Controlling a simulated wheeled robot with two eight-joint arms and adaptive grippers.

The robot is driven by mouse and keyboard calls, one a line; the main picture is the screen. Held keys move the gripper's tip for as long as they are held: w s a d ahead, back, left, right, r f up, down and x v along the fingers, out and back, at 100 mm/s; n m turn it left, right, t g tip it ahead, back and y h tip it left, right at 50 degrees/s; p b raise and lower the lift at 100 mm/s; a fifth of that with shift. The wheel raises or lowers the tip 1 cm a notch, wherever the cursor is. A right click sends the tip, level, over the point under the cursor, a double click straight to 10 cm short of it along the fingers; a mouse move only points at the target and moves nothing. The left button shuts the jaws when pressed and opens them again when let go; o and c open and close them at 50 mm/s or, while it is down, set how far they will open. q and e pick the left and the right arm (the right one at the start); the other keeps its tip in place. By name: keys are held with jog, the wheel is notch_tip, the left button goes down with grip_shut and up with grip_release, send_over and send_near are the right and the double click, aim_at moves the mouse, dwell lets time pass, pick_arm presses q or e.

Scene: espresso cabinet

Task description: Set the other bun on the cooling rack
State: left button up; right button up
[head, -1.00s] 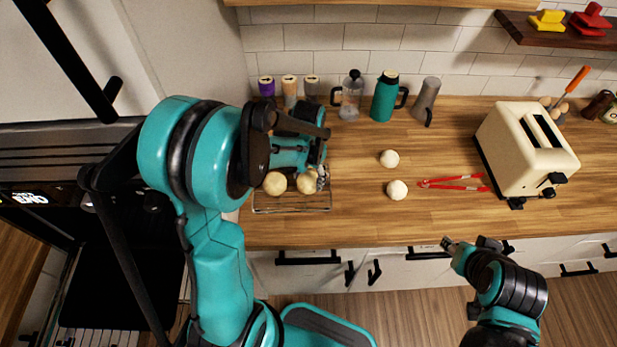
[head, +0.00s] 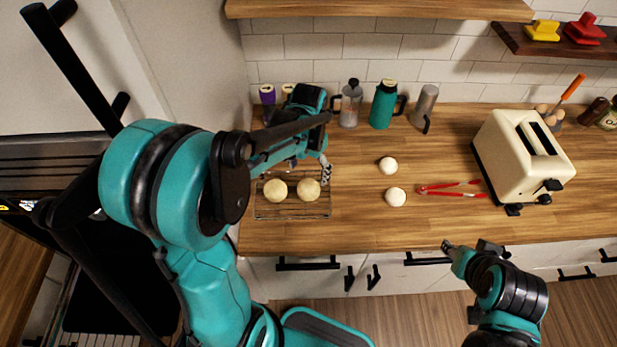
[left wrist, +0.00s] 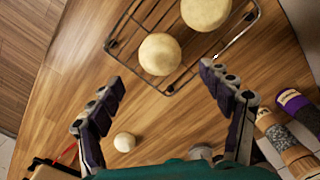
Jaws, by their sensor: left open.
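Two golden buns sit side by side on the wire cooling rack (head: 291,211): a left bun (head: 275,190) and a right bun (head: 307,189). In the left wrist view both buns show on the rack (left wrist: 118,30) at the top, one near the middle (left wrist: 159,54) and one at the upper edge (left wrist: 205,10). My left gripper (head: 309,168) is over the back right part of the rack. In the left wrist view its fingers (left wrist: 165,105) are spread wide with nothing between them, apart from both buns. My right gripper (head: 449,246) is in front of the counter; its fingers are too small to read.
Two pale round balls (head: 388,166) (head: 395,197) lie right of the rack, beside red tongs (head: 450,189). A cream toaster (head: 525,155) stands farther right. Canisters (head: 268,98), a French press (head: 350,103) and a teal flask (head: 384,105) line the back wall.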

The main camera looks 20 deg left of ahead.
aim_at(309, 185)
pick_arm(q)
jog(key=s+d+r+n+t, duration=0.2)
jog(key=s+d+r+t, duration=0.2)
jog(key=s+r+t, duration=0.3)
jog(key=s+r, duration=0.2)
jog(key=s, duration=0.2)
jog(key=shift+s+d+p, duration=0.25)
jog(key=shift+s+p, duration=0.05)
jog(key=shift+p, duration=0.05)
